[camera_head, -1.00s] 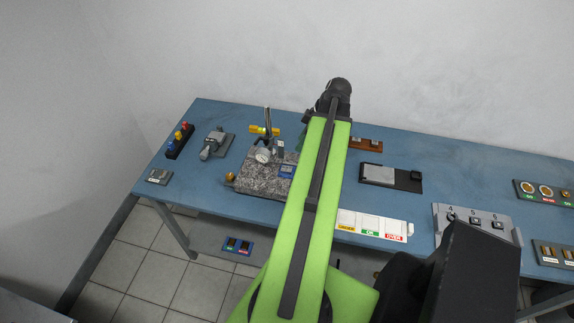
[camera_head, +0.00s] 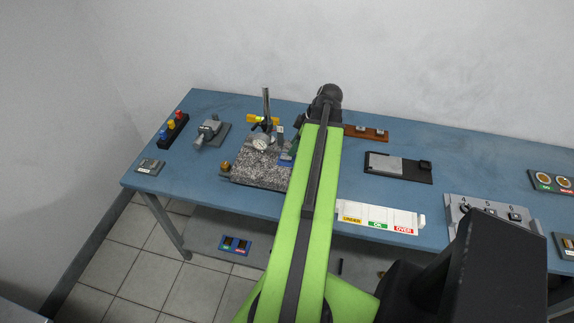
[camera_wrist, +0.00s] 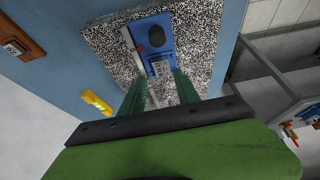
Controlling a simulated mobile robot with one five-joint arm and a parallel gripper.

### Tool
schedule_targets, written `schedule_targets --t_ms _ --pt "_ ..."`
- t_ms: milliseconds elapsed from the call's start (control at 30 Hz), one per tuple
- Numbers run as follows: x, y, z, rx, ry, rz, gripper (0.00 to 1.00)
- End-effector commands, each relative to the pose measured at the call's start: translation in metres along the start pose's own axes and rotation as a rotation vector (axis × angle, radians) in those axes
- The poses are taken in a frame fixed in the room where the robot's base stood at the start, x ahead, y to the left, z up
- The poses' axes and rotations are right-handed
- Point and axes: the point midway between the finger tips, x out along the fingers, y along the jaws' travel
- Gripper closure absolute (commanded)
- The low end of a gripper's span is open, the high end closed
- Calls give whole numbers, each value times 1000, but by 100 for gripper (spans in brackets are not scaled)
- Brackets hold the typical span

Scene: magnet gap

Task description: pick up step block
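A speckled granite plate (camera_head: 258,170) lies on the blue bench; it also fills the upper middle of the wrist view (camera_wrist: 112,40). On it is a blue holder (camera_wrist: 152,30) with a dark oval, partly hidden by my arm in the head view (camera_head: 286,163). A small pale grey piece with dark marks (camera_wrist: 162,68) sits at the holder's near end; it may be the step block, but I cannot be sure. My gripper (camera_wrist: 160,76) is open over the plate, its two green fingers apart on either side of that piece. Nothing is held.
A dial gauge (camera_head: 261,143) on a post (camera_head: 266,104) with a yellow part (camera_head: 262,119) stands on the plate, close to my gripper. A white UNDER/OK/OVER tray (camera_head: 379,216) lies right of my arm. A micrometer (camera_head: 209,131) lies left.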

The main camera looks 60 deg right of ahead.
Motion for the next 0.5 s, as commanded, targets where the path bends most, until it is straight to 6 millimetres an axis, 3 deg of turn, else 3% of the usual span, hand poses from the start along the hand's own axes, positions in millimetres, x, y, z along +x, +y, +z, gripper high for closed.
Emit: schedule_targets --t_ms 133,400,500 --pt "5 0 0 0 0 0 62" --pt "50 -3 2 -2 0 -1 62" --pt "53 -3 0 0 0 -1 62"
